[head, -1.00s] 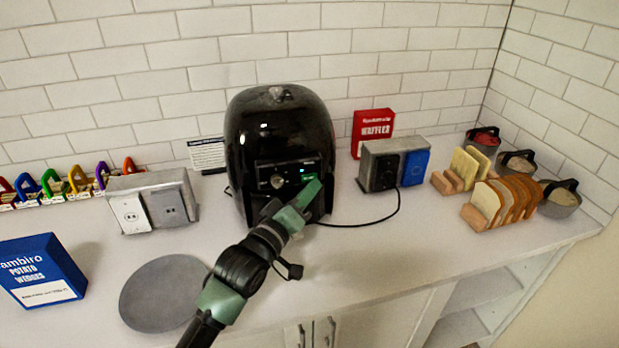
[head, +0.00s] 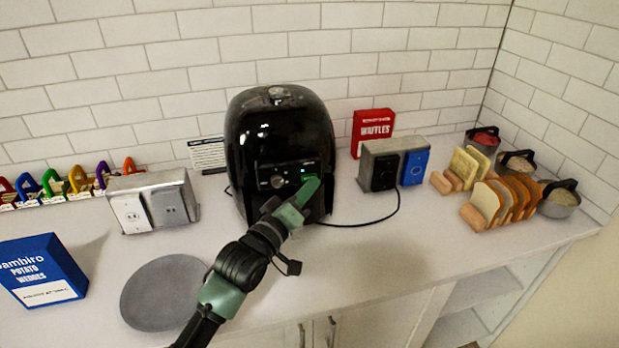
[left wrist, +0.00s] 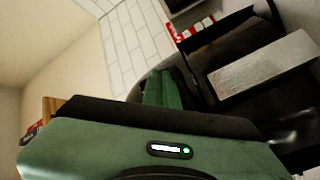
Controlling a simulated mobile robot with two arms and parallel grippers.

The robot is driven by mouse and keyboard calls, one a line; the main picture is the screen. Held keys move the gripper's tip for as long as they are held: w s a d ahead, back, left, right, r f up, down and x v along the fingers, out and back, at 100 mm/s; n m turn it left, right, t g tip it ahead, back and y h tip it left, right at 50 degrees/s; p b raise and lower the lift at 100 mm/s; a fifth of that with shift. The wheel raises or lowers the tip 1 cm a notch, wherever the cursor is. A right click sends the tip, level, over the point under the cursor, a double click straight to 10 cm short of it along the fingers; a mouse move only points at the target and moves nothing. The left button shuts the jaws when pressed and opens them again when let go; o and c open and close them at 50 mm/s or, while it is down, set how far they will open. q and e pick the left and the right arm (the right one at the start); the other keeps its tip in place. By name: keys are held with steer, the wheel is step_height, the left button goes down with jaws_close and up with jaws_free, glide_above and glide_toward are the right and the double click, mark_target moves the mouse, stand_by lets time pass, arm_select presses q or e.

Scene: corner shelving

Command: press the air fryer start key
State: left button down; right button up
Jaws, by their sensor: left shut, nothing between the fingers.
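The black air fryer (head: 279,130) stands on the counter against the tiled wall. Its front panel has a round knob (head: 277,181) and a small green lit key or display (head: 308,169). My left gripper (head: 312,185) is shut and empty, its fingertips just below and in front of the green lit area. I cannot tell whether the tips touch the panel. In the left wrist view the green fingers (left wrist: 162,90) point toward the fryer's dark body (left wrist: 245,50); the key is hidden there. My right gripper is not in view.
A grey round plate (head: 165,292) and a blue potato wedges box (head: 42,270) lie to the left. Metal outlet boxes (head: 152,203) (head: 391,165) flank the fryer. A black cord (head: 385,215) runs at right. Bread racks (head: 500,200) stand farther right. The front middle counter is clear.

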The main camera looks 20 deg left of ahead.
arm_select(q)
steer(key=shift+w+a, duration=0.2)
stand_by(0.5)
steer(key=shift+d, duration=0.1)
steer(key=shift+s+d+p, duration=0.35)
steer(key=shift+s+p, duration=0.15)
steer(key=shift+s, duration=0.15)
steer(key=shift+s+d+p, duration=0.55)
steer(key=shift+s+d, duration=0.15)
steer(key=shift+s, duration=0.35)
steer(key=shift+s+d+p, duration=0.55)
steer(key=shift+s+d, duration=0.15)
steer(key=shift+s, duration=0.3)
